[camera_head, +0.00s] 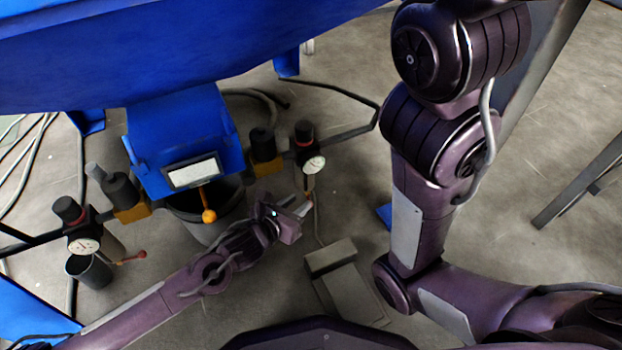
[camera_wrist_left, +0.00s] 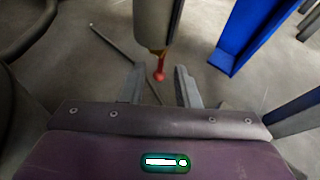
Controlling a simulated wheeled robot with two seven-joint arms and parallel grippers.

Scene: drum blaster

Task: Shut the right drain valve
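The right drain valve is a small red-tipped lever (camera_wrist_left: 159,70) below a grey cylindrical bowl (camera_wrist_left: 153,25) in the left wrist view. In the head view it is a small reddish bit (camera_head: 308,196) under the right gauge unit (camera_head: 308,160), partly hidden by my gripper. My left gripper (camera_head: 301,206) is just below and beside it. In the wrist view its two fingers (camera_wrist_left: 160,86) are apart, one on each side of the red lever's line, with a gap to both. I cannot tell the depth between lever and fingertips. My right gripper is out of view.
A blue machine housing (camera_head: 175,140) with an orange-knobbed lever (camera_head: 208,214) stands over a black bucket (camera_head: 205,230). A left gauge unit (camera_head: 85,240) has its own red lever (camera_head: 140,255). A grey pedal block (camera_head: 340,285) lies on the floor. A hose loops behind the right unit.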

